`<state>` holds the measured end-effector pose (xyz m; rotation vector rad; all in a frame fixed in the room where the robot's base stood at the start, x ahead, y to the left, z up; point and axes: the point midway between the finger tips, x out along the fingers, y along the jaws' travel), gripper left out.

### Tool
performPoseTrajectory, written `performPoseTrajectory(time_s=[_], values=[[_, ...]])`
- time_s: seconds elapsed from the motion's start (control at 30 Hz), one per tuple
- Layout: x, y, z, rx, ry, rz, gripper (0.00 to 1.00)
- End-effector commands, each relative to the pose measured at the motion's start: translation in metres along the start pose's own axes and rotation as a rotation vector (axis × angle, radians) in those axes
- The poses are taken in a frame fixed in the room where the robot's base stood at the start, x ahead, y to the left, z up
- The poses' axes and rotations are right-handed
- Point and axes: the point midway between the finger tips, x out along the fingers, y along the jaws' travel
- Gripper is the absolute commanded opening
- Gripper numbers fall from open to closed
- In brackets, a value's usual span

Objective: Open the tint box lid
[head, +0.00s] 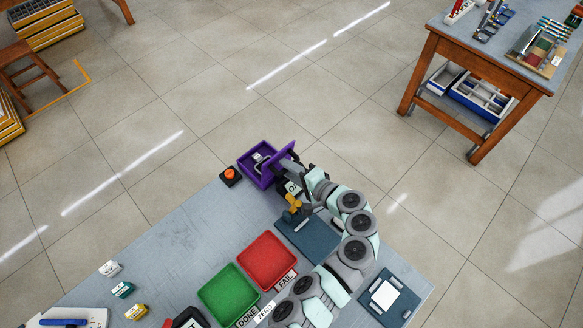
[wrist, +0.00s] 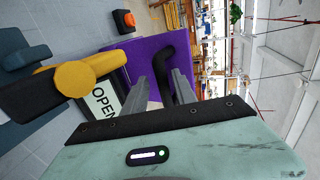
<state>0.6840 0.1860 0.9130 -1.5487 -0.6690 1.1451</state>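The purple tint box (head: 257,178) stands at the far corner of the table. Its lid (head: 285,152) is raised at a steep tilt, and I see into the box, where something grey and white lies. In the wrist view, the purple lid (wrist: 150,50) with its black curved handle (wrist: 167,50) fills the middle. My gripper (wrist: 172,82) has its two grey fingers on either side of one leg of the handle, with little or no gap. In the head view, my gripper (head: 295,170) is at the lid's right side; its fingertips are partly hidden.
An orange button (head: 230,175) sits left of the box. A yellow-knobbed device (head: 293,207) and a white "OPEN" label (wrist: 106,99) are close to my gripper. Red (head: 267,261) and green (head: 228,295) trays lie nearer. The floor beyond the table edge is clear.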

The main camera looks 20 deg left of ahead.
Motion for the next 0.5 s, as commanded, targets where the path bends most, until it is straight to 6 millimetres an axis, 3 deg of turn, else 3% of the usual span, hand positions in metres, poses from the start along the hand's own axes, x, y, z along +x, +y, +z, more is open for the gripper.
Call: performPoseTrajectory(time_s=[0.33,0.5], values=[[-0.003,-0.007,-0.002,-0.004,0.004,-0.004,0.36],[-0.011,-0.032,-0.002,-0.008,0.005,-0.006,0.36]])
